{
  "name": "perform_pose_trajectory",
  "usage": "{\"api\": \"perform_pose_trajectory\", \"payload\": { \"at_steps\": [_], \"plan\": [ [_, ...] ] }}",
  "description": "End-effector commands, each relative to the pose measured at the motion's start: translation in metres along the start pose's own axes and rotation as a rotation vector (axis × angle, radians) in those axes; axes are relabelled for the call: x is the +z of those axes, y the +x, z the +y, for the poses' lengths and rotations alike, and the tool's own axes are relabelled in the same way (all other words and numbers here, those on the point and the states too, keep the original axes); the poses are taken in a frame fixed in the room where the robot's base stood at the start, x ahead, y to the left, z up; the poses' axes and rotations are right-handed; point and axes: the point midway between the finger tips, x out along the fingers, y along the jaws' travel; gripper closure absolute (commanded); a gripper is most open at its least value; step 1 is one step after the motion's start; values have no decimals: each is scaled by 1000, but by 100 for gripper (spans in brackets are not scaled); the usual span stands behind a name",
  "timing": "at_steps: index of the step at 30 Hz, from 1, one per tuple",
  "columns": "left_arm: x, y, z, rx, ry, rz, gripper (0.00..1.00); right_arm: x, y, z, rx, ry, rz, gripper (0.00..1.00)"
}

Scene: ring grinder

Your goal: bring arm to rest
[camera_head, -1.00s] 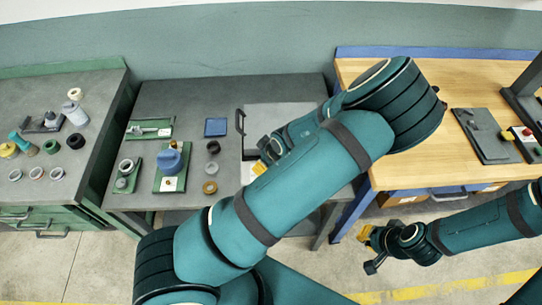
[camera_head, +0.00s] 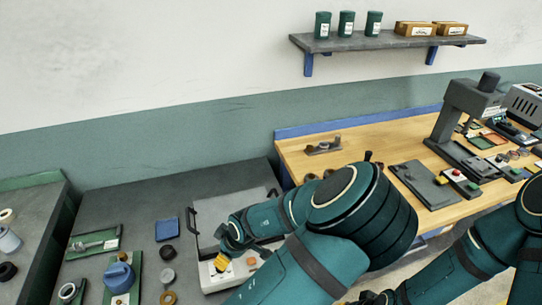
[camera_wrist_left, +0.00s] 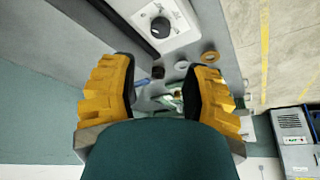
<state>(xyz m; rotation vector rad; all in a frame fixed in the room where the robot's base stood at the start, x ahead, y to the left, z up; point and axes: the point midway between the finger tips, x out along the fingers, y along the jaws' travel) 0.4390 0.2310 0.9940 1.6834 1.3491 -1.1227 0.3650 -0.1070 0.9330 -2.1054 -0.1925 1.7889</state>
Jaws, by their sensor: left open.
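My left arm reaches up across the middle of the head view. Its left gripper (camera_head: 222,262), with yellow fingertips, is over the front panel of a light grey machine (camera_head: 215,214). In the left wrist view its two yellow fingers (camera_wrist_left: 160,98) are wide apart with nothing held between them. The machine's white panel with a black knob (camera_wrist_left: 160,27) shows beyond the fingers. My right arm comes in at the lower right of the head view. Its gripper (camera_head: 375,298) is mostly cut off by the bottom edge, so its fingers cannot be made out.
The grey table (camera_head: 130,205) left of the machine holds a blue pad (camera_head: 167,229), a blue knobbed part (camera_head: 118,277) and several rings. A wooden bench (camera_head: 370,145) stands right, with a press (camera_head: 468,110) on it. A wall shelf (camera_head: 390,41) hangs above.

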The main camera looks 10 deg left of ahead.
Motion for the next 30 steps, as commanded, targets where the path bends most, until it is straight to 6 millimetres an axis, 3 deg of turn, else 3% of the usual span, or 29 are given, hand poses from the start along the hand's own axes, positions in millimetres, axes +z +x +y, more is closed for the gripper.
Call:
{"api": "perform_pose_trajectory", "payload": {
  "at_steps": [4,8,12,16,22,27,30],
  "plan": [
    [4,12,-8,-25,26,-10,52,1,4,2,0,0,0,100],
    [20,51,-39,-102,144,-58,52,3,18,6,1,0,-2,100],
    [57,100,-79,-160,368,-169,52,7,40,14,4,-1,-5,100],
    [96,129,-100,-117,580,-289,52,11,59,21,6,-1,-7,100],
    [155,146,-98,120,855,-437,52,16,87,31,10,-1,-11,100],
    [188,136,-74,391,1001,-475,52,20,106,38,13,-1,-14,100],
    [198,127,-61,513,1049,-468,52,21,112,41,14,-1,-15,100]
  ]
}}
